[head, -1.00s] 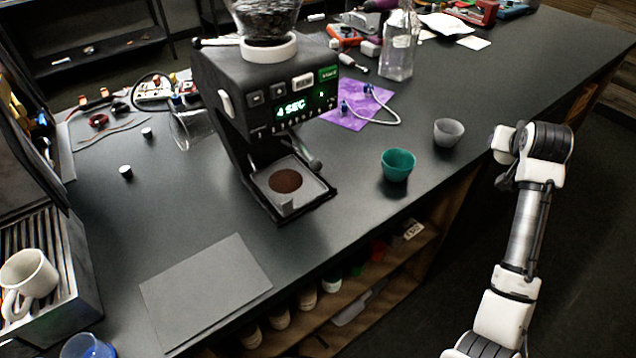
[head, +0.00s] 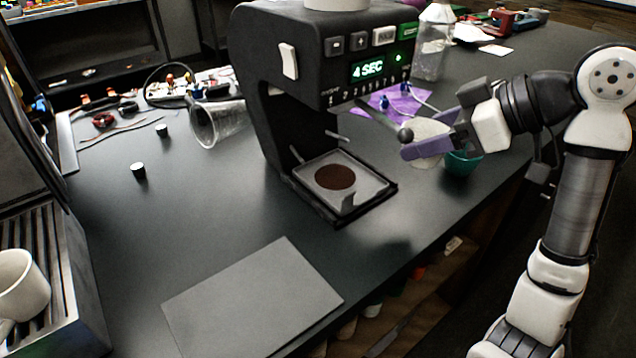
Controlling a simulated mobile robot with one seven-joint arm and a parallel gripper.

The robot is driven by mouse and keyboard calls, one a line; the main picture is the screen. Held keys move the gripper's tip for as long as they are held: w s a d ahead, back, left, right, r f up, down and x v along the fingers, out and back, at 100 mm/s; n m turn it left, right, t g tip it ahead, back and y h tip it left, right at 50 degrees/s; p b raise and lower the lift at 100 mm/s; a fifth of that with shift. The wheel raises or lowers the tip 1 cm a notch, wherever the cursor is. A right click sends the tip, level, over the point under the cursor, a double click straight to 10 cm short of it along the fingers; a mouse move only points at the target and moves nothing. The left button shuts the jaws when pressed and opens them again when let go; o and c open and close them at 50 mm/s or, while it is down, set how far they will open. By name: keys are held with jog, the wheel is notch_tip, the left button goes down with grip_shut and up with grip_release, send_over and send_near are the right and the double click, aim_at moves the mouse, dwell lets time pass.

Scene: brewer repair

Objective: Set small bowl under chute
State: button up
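The black coffee grinder (head: 300,75) stands mid-counter, its display reading "4 SEC". Its chute is under the overhanging head and not clearly seen. Below the head is a square tray (head: 372,190) with a round patch of brown grounds (head: 335,176) and no bowl on it. My gripper (head: 428,143), with purple fingers, is right of the grinder. It is shut on the small pale grey bowl (head: 430,130), held above the counter and partly hidden by the fingers.
A round-knobbed lever (head: 404,134) sticks out from the grinder close to the held bowl. A grey flat plate (head: 250,300) lies at the front. A clear glass vessel (head: 218,123) lies left of the grinder; a glass bottle (head: 432,45) stands behind. The counter's left middle is mostly clear.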

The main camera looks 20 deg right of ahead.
jog(key=x, duration=0.3)
jog(key=a+r+x, duration=0.1)
jog(key=x, duration=0.7)
jog(key=shift+w+a+r+p, duration=0.2)
jog(key=shift+w+p, duration=0.05)
jog(key=shift+p, duration=0.1)
jog(key=x, duration=0.4)
jog(key=shift+w+a+f, duration=0.1)
jog(key=shift+w+a, duration=0.1)
jog(key=shift+f, duration=0.1)
jog(key=shift+f, duration=0.2)
jog(key=o, duration=0.8)
jog(key=shift+o, duration=0.2)
jog(key=shift+r, duration=0.1)
